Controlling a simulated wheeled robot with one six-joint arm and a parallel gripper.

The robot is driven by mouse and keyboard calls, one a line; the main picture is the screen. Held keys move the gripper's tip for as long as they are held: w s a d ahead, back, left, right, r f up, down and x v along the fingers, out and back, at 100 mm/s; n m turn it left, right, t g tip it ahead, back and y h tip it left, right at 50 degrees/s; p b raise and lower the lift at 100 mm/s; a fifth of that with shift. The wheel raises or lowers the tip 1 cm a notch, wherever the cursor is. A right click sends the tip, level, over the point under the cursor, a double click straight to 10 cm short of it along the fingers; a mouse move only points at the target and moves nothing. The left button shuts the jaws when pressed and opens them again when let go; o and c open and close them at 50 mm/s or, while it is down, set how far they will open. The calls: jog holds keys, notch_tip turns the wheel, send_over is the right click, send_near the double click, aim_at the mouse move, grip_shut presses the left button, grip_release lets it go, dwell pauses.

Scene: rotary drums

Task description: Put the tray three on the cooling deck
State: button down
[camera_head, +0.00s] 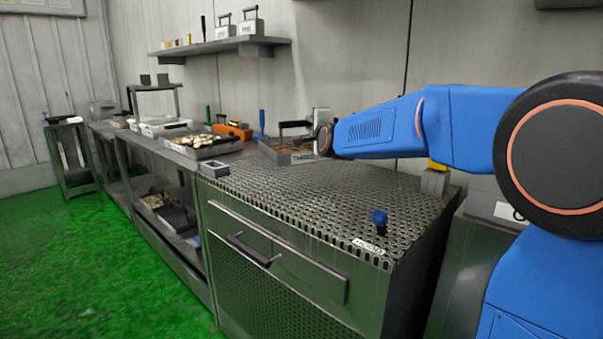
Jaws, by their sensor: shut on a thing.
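The tray three (303,158) is a metal tray with a dark handle and a label that appears to read THREE. It is at the back left corner of the perforated metal top, which looks like the cooling deck (318,188). I cannot tell whether the tray rests on the deck or hangs just above it. My gripper (315,128) is at the right side of the tray, shut on it near the handle. The exact grip is small and partly hidden by my wrist.
A blue knob (379,219) stands at the deck's front right corner. A small metal frame (215,169) sits at its left edge. A tray of pale pieces (203,143) and an orange item (233,131) are on the left counter. Most of the deck is bare.

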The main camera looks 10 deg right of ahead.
aim_at(317, 161)
jog(key=shift+w, duration=0.2)
jog(key=shift+f, duration=4.85)
jog(key=c, duration=2)
grip_release()
jog(key=shift+f, duration=0.25)
jog(key=o, duration=0.4)
jog(key=shift+r, duration=0.1)
jog(key=shift+s, duration=0.2)
jog(key=s, duration=1.1)
jog(key=shift+s+d, duration=0.15)
jog(key=shift+s, duration=0.15)
